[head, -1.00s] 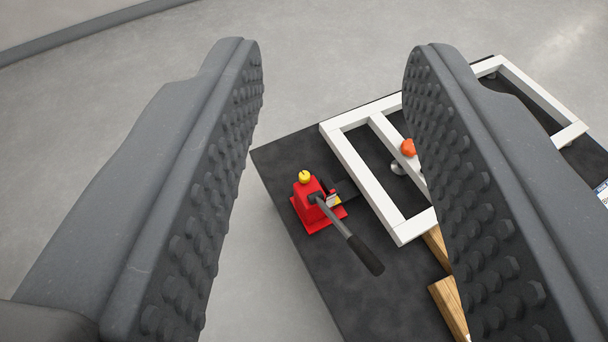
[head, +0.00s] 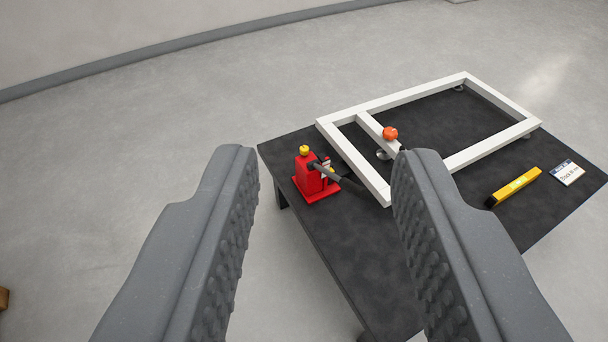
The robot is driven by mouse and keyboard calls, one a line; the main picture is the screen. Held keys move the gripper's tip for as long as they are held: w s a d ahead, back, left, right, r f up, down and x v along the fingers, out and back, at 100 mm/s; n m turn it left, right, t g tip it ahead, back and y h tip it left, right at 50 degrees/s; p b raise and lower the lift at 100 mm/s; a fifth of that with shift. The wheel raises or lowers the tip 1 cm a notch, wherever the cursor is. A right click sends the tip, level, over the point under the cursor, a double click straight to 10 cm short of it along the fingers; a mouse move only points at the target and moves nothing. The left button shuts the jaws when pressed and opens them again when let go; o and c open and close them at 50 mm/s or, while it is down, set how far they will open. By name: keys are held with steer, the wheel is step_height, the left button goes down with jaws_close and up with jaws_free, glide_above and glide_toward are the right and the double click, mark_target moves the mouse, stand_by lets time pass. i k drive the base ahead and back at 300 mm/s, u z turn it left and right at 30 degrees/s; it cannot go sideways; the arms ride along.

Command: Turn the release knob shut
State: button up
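A red jack (head: 310,182) with a yellow cap (head: 304,150) stands upright near the left corner of a black table. Its dark handle (head: 348,184) points right, and its end passes close to the white frame. An orange-red knob (head: 390,133) sits on the crossbar of the white frame, above a small metal disc (head: 383,155). I cannot tell which part is the release knob. My gripper (head: 327,155) is open and empty. In the picture, the jack shows between its two studded fingers. Neither finger visibly touches anything.
The white frame (head: 484,153) covers the back of the black table (head: 345,238). A yellow level (head: 514,187) and a white card (head: 566,173) lie at the right. My right finger hides part of the tabletop.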

mark_target(304, 150)
steer(key=u, duration=0.4)
steer(key=i, duration=1.85)
steer(key=z, duration=0.6)
